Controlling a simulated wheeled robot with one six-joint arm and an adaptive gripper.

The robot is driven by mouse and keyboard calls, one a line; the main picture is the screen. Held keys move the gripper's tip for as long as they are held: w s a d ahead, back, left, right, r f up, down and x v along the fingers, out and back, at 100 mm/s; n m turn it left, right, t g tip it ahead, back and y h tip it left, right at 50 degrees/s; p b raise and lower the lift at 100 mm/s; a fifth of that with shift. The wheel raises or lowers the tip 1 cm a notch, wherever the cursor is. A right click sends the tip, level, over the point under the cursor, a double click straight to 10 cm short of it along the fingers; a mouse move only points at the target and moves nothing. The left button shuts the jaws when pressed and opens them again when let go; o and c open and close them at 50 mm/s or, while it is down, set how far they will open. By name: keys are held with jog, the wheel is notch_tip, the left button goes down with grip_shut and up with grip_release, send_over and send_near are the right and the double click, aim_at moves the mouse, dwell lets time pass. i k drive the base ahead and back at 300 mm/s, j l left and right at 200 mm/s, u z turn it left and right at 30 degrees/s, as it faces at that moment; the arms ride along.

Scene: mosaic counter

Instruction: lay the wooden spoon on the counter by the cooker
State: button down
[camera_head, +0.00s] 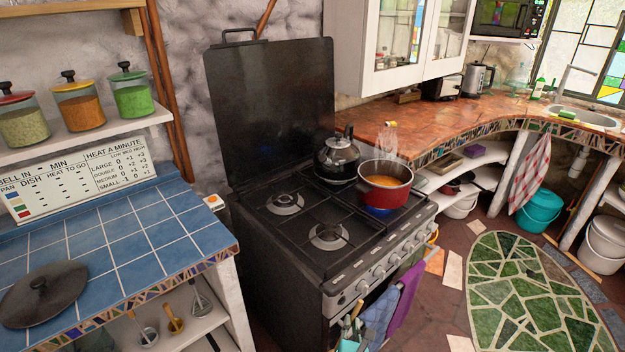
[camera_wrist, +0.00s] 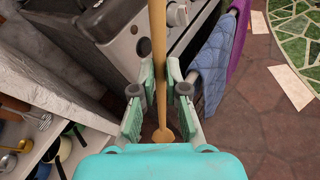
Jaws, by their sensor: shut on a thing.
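In the wrist view my gripper (camera_wrist: 160,80) is shut on the wooden spoon (camera_wrist: 158,40), its green pads on either side of the handle. The handle's rounded end lies near the teal palm, and the spoon runs out of the top of the picture, so its bowl is hidden. In the head view my gripper (camera_head: 352,338) shows small at the bottom edge, in front of the cooker. The black cooker (camera_head: 290,250) stands between the blue-tiled counter (camera_head: 135,245) on the left and the reddish counter (camera_head: 400,112) on the right.
A red pot of orange soup (camera_head: 385,185) steams over a blue flame, with a black kettle (camera_head: 338,158) behind it. A dark lid (camera_head: 42,295) lies on the blue counter's front left; a sign (camera_head: 70,168) stands behind. The tiles between lid and cooker are bare. Towels (camera_head: 380,318) hang on the cooker front.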

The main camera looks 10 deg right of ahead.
aim_at(432, 131)
jog(key=i+l+z, duration=0.1)
jog(key=i+l, duration=0.15)
jog(key=l, duration=0.25)
jog(key=i+l+z, duration=0.1)
jog(key=i+l, duration=0.15)
jog(key=l, duration=0.2)
jog(key=i+l+z, duration=0.15)
jog(key=i+l, duration=0.15)
jog(key=l, duration=0.15)
jog(key=i+l+u, duration=0.1)
jog(key=i+l, duration=0.2)
jog(key=i+l+u, duration=0.15)
jog(key=i+l, duration=0.15)
jog(key=l, duration=0.2)
jog(key=i+l+u, duration=0.1)
jog(key=i+l, duration=0.15)
jog(key=l, duration=0.15)
jog(key=i+l+u, duration=0.15)
jog(key=l, duration=0.3)
jog(key=i+l+u, duration=0.2)
jog(key=l+u, duration=0.15)
jog(key=l, duration=0.35)
jog(key=i+l+u, duration=0.15)
jog(key=l+u, duration=0.2)
jog(key=l, duration=0.35)
jog(key=l+u, duration=0.4)
jog(key=l, duration=0.3)
